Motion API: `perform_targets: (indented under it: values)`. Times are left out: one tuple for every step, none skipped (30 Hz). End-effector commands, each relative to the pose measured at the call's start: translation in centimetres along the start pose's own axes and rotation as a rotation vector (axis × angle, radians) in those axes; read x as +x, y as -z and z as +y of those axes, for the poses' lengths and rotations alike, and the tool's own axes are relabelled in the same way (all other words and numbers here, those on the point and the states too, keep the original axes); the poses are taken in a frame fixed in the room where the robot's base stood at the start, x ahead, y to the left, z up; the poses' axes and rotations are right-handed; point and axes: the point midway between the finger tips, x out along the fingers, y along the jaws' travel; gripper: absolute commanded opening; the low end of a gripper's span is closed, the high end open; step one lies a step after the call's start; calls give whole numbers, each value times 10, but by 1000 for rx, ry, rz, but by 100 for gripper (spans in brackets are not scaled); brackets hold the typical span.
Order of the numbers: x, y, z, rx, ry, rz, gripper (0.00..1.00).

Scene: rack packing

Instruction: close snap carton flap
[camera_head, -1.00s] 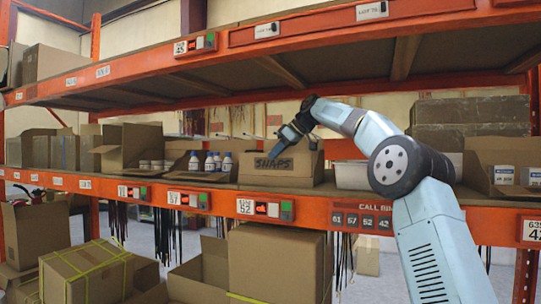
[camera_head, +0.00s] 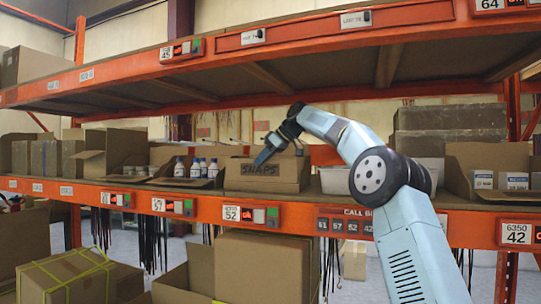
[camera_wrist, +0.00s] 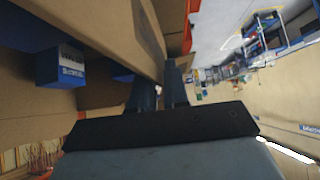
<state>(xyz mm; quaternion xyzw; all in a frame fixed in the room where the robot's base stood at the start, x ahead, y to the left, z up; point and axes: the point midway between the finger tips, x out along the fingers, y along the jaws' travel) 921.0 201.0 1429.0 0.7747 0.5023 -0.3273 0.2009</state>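The snap carton (camera_head: 262,186), brown cardboard marked "SNAPS", stands on the orange rack's middle shelf. A cardboard panel rises behind its marked front. My gripper (camera_head: 265,156) is at the carton's top front, fingers pointing down and left, overlapping the upper edge. In the wrist view, my gripper (camera_wrist: 159,85) has its two fingers a small gap apart, beside the end of a long cardboard panel (camera_wrist: 118,28). Whether they pinch it is unclear. A blue box with a white label (camera_wrist: 62,67) lies inside the cardboard. Which panel is the flap is unclear.
White bottles (camera_head: 196,168) stand in an open carton left of the snap carton. A pale bin (camera_head: 335,181) and an open carton with white-and-blue boxes (camera_head: 498,180) are to the right. The upper shelf (camera_head: 225,78) hangs above my arm.

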Motion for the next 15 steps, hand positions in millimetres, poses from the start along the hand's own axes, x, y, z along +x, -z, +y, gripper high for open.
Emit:
perform_targets:
  values:
    - [-4, 0, 0, 0, -1, 1, 15]
    - [-6, 0, 0, 0, -2, 1, 15]
    - [-11, 1, 0, 0, -3, 2, 15]
    - [-15, 1, 0, 0, -4, 3, 15]
    - [-20, 1, 0, 0, -4, 3, 15]
    - [-27, 0, 0, 0, -4, 2, 15]
    - [-33, 0, 0, 0, -4, 3, 15]
    - [-39, 0, 0, 0, -4, 3, 15]
    - [-46, 0, 0, 0, -4, 3, 15]
    - [-53, 0, 0, 0, -4, 3, 15]
    - [-58, 0, 0, 0, -4, 2, 15]
    - [-66, 0, 0, 0, -4, 3, 15]
    - [-72, 0, 0, 0, -3, 2, 15]
    - [-78, -1, 0, 0, -4, 2, 15]
    - [-86, -1, 0, 1, -3, 2, 15]
